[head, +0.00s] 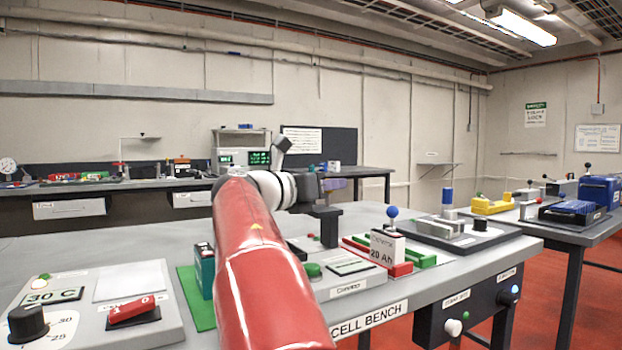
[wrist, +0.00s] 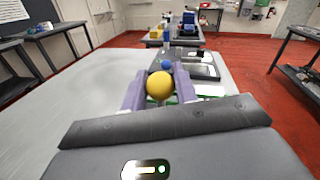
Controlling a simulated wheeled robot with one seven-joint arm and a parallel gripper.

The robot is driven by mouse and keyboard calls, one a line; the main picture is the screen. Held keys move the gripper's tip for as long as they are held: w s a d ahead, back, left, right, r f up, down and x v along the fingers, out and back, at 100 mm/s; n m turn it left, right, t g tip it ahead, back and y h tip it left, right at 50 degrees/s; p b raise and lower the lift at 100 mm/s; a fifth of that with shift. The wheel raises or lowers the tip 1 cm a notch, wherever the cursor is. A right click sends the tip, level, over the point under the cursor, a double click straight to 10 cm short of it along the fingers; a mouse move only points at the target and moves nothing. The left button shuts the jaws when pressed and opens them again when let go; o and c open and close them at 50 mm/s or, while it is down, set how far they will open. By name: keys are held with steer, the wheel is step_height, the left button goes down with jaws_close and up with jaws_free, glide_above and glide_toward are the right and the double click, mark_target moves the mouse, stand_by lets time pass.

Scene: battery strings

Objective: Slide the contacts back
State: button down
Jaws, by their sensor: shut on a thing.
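My gripper (wrist: 160,92) shows in the wrist view with its purple fingers shut on a yellow ball knob (wrist: 160,86). In the head view my gripper (head: 335,184) is above the cell bench, partly behind my arm, and the yellow knob cannot be made out. A blue ball knob (head: 391,212) on a stalk stands just beyond; it also shows in the wrist view (wrist: 167,65). Near it is a white block (head: 387,247) marked 20 Ah, with a red piece (head: 401,269) and a green piece (head: 424,261) beside it. What lies under the yellow knob is hidden.
A dark fixture with a blue-topped post (head: 447,199) stands right of the block. A panel with a red switch (head: 132,309) and black dial (head: 27,322) is at front left. The bench's back left is clear.

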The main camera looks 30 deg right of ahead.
steer(key=shift+d, duration=0.1)
steer(key=c, duration=1.1)
jaws_free()
steer(key=shift+d, duration=0.15)
steer(key=v, duration=0.7)
steer(key=shift+s+a+b, duration=0.1)
steer(key=shift+a+b, duration=0.25)
steer(key=shift+a, duration=0.05)
